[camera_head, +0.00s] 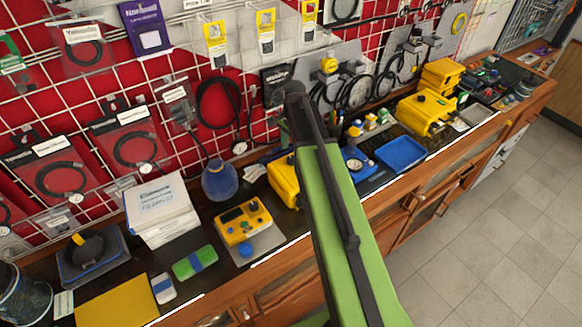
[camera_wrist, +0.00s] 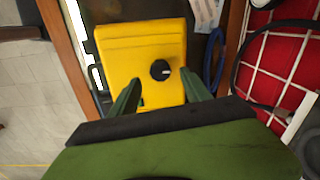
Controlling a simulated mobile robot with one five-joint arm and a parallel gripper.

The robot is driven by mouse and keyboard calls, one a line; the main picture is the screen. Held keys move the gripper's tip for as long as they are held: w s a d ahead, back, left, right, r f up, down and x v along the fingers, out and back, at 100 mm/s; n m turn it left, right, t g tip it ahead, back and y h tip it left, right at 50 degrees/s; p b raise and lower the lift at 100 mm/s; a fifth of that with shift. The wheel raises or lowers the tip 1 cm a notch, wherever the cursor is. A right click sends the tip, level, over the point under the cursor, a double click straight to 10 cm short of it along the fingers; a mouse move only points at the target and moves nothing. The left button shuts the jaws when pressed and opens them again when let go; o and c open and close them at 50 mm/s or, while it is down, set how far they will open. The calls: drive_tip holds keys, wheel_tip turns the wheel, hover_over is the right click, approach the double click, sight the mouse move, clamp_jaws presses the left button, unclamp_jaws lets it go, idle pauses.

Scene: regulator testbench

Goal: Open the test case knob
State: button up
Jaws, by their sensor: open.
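In the wrist view, a yellow test case (camera_wrist: 120,50) lies beyond my fingers, with a round black knob (camera_wrist: 160,69) on its face. The knob has a small light mark at its right side. My gripper (camera_wrist: 161,82) is open, with one green finger on each side of the knob as seen in the picture. No finger visibly touches the knob, and the remaining distance to it is hard to tell. In the head view, my green arm crosses the middle and partly hides a yellow case (camera_head: 283,182). My fingertips cannot be made out there.
On the bench stand a yellow device with buttons (camera_head: 243,222), a blue tray (camera_head: 401,153), a blue flask (camera_head: 219,181) and another yellow case (camera_head: 425,112). Hoses hang on the red grid wall (camera_head: 200,75) behind. The tiled floor (camera_head: 490,235) in front is clear.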

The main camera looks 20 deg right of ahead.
sight(292, 159)
wheel_tip(292, 159, down, 4)
drive_tip(key=b, duration=0.3)
drive_tip(key=shift+w+f, duration=0.1)
drive_tip(key=shift+f, duration=0.15)
drive_tip(key=shift+r, duration=0.1)
clamp_jaws()
